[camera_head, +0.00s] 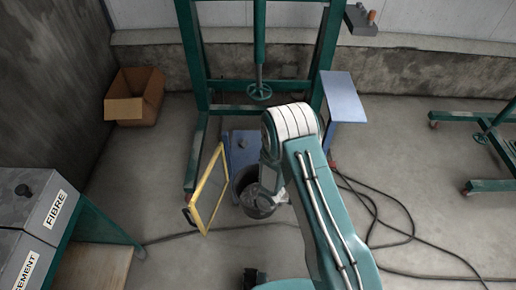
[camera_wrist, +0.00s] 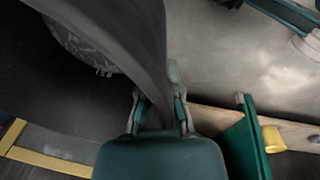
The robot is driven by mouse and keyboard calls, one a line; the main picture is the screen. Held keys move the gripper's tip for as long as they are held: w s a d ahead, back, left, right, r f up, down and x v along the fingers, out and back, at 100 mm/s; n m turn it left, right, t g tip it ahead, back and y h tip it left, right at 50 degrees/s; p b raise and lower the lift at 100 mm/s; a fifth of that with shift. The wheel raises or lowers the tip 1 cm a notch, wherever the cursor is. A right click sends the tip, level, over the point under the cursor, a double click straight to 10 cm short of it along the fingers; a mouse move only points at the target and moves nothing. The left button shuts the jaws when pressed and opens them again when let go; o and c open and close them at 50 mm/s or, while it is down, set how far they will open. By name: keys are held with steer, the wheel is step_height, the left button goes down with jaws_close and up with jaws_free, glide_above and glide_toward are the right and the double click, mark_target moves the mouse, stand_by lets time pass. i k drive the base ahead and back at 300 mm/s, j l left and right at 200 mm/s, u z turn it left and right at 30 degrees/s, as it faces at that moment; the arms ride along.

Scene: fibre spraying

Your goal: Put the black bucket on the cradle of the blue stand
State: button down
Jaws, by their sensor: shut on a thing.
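The black bucket (camera_head: 248,204) is in the middle of the head view, partly hidden behind my arm. Greyish material shows inside it. In the wrist view its dark wall (camera_wrist: 125,38) fills the upper left, and my gripper (camera_wrist: 157,112) is shut on its rim. In the head view the gripper is mostly hidden by my arm. A blue stand (camera_head: 240,146) shows just behind the bucket. Its cradle cannot be made out, and I cannot tell whether the bucket touches the stand.
A yellow frame (camera_head: 203,205) stands close left of the bucket. A green frame (camera_head: 195,70) rises behind, with a pale blue table (camera_head: 343,97) to its right. Dark hoses (camera_head: 410,235) lie on the right floor. A cardboard box (camera_head: 135,98) sits back left.

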mark_target(258, 153)
steer(key=i, duration=1.25)
